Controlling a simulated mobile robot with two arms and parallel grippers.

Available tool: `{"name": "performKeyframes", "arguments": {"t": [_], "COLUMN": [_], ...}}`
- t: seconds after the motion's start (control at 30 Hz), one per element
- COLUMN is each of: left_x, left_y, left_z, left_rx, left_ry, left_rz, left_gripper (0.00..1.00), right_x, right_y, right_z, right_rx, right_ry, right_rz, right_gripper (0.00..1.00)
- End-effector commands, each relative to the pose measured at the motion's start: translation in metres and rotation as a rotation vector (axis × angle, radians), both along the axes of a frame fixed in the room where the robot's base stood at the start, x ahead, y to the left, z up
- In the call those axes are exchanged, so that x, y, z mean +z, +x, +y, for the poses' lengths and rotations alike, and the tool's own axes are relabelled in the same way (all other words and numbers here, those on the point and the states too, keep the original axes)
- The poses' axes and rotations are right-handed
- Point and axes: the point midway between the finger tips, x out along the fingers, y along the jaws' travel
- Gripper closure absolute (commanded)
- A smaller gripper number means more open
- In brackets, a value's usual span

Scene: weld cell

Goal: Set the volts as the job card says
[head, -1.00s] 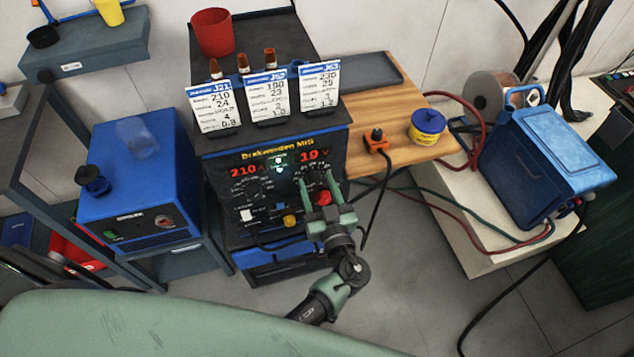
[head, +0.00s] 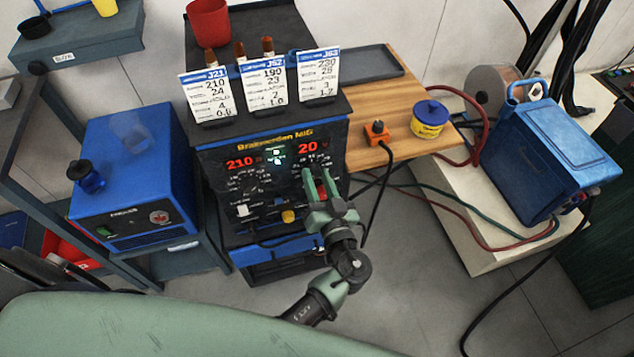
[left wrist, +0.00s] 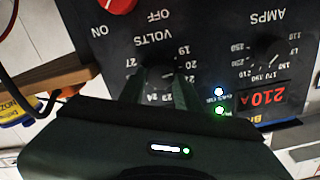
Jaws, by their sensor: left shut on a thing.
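The welder front panel (head: 270,170) stands in the middle of the head view. Its red displays read 210 A (head: 241,162) and 20 V (head: 309,147). My left gripper (head: 317,182) is shut on the volts knob below the right display. In the left wrist view the fingers (left wrist: 158,85) straddle the volts knob (left wrist: 160,72), mostly hidden between them, under an upside-down VOLTS scale. Three job cards stand on the welder: J21 (head: 208,98) shows 210 and 24, J52 (head: 263,88) shows 190 and 23, and the right card (head: 318,77) shows 230, its other figures unclear.
The amps knob (head: 245,185) is left of the volts knob. The red knob shows in the left wrist view (left wrist: 118,4). A wooden shelf (head: 375,100) with an orange-based switch box (head: 377,132) is at the right.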

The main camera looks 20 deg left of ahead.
Motion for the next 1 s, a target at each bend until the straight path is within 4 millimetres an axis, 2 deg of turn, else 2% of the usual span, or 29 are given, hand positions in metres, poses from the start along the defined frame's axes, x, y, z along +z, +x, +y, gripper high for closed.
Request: {"name": "performKeyframes", "arguments": {"t": [0.1,0.4,1.0], "left_x": [-0.002,-0.001,-0.001], "left_y": [0.001,0.002,0.002], "left_z": [0.001,0.0,0.0], "left_rx": [0.001,0.003,0.005], "left_ry": [0.092,0.328,0.802], "left_rz": [0.059,0.218,0.539], "left_gripper": [1.0,1.0,1.0], "right_x": [-0.01,-0.019,-0.017], "right_y": [0.0,0.0,0.0], "right_z": [0.002,0.002,-0.002], "right_rx": [0.0,0.001,0.002], "right_ry": [0.002,0.002,-0.003], "right_rz": [0.0,0.0,0.002], "right_gripper": [0.46,0.46,0.46]}}
